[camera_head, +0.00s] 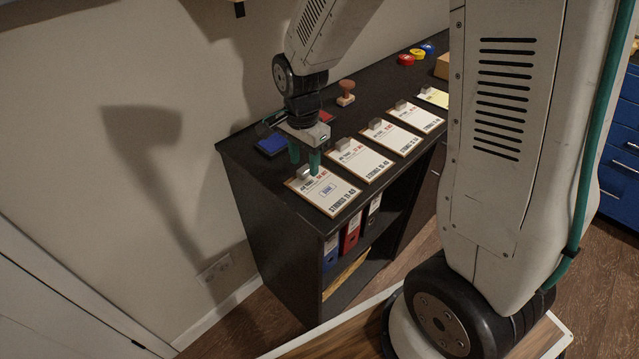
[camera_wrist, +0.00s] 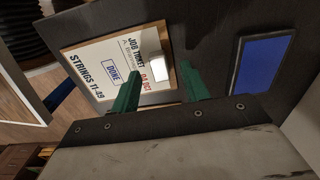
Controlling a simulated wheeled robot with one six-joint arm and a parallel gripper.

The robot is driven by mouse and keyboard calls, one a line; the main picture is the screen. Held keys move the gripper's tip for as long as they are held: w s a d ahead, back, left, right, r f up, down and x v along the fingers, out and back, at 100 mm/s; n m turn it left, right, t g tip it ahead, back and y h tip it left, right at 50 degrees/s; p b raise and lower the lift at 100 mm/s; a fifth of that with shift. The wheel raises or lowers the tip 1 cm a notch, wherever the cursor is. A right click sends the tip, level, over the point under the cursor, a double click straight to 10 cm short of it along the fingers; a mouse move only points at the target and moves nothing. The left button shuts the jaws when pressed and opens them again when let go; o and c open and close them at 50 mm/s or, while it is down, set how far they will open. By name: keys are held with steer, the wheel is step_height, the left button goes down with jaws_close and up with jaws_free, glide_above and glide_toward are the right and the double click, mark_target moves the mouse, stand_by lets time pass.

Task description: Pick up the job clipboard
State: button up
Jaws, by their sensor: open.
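Several job clipboards lie in a row on the black counter. The nearest job clipboard (camera_head: 323,191) is at the counter's near end, with a white ticket, a metal clip at its top and a boxed mark on the paper. In the wrist view this clipboard (camera_wrist: 102,68) reads "JOB TICKET", "DONE" and "STRINGS 11-49". My gripper (camera_head: 304,161) is over its clip end, with green fingers pointing down. In the wrist view my gripper (camera_wrist: 160,88) is open, with the pale clip (camera_wrist: 151,41) showing between the fingers. Contact with the clipboard cannot be told.
The other clipboards (camera_head: 362,160) lie close beside it along the counter (camera_head: 235,146). A blue pad (camera_head: 271,145) is behind my gripper, and a wooden stamp (camera_head: 346,92) stands further back. Coloured rolls (camera_head: 406,59) are at the far end.

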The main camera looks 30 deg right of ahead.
steer(key=shift+f, duration=0.9)
jaws_close()
steer(key=shift+r, duration=0.1)
